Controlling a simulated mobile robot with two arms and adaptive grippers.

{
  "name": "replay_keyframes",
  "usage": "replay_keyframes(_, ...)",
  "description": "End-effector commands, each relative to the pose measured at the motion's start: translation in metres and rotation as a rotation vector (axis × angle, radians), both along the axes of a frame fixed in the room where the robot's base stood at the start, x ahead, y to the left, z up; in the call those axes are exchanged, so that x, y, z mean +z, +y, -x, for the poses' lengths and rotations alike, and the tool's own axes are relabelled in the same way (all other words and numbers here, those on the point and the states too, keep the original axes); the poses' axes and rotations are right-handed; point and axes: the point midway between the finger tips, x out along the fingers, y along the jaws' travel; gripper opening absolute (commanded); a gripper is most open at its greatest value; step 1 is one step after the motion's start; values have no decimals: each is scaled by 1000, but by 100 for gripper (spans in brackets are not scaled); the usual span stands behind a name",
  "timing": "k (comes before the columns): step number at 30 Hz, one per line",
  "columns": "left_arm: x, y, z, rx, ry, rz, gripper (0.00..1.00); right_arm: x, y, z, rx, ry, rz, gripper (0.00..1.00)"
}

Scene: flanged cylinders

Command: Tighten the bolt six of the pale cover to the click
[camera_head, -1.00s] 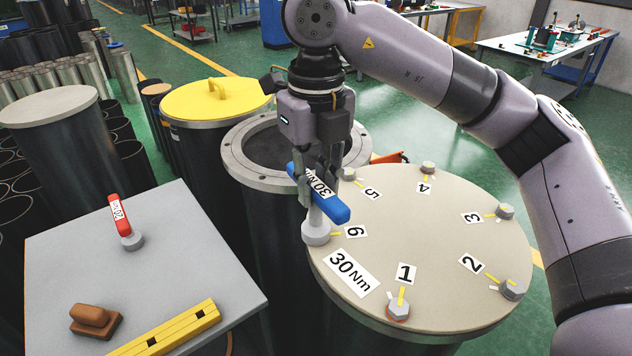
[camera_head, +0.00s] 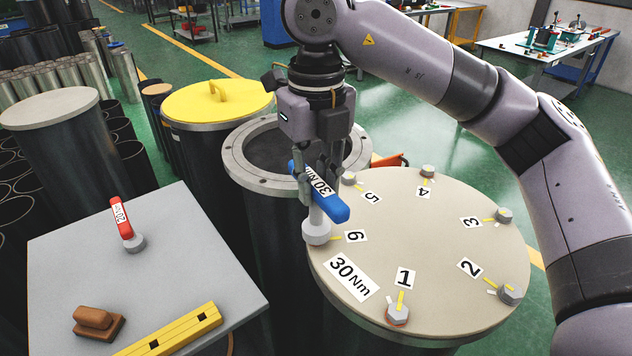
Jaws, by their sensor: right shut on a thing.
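The pale cover (camera_head: 420,250) lies on a dark cylinder at the right, with numbered bolts around its rim and a "30 Nm" label (camera_head: 351,278). My right gripper (camera_head: 316,175) is shut on the blue-handled 30 Nm wrench (camera_head: 330,205). The wrench's grey socket (camera_head: 317,232) sits over the bolt position by label 6 (camera_head: 356,236), hiding that bolt. A short yellow mark shows beside the socket. Bolt one (camera_head: 397,314), bolt two (camera_head: 510,294), bolt three (camera_head: 504,215), bolt four (camera_head: 428,171) and bolt five (camera_head: 349,178) are in view. My left gripper is not in view.
A grey table (camera_head: 150,250) at the left holds a red 20-marked wrench (camera_head: 121,218), a brown block (camera_head: 97,322) and a yellow bar (camera_head: 172,332). Behind stand an open flanged cylinder (camera_head: 240,170), a yellow-lidded cylinder (camera_head: 215,102) and a pale-lidded one (camera_head: 50,108).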

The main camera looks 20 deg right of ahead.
Motion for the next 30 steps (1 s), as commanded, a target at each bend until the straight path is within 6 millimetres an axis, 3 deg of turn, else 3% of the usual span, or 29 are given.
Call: replay_keyframes(30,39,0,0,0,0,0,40,50,0,-1,-1,-4,-3,0)
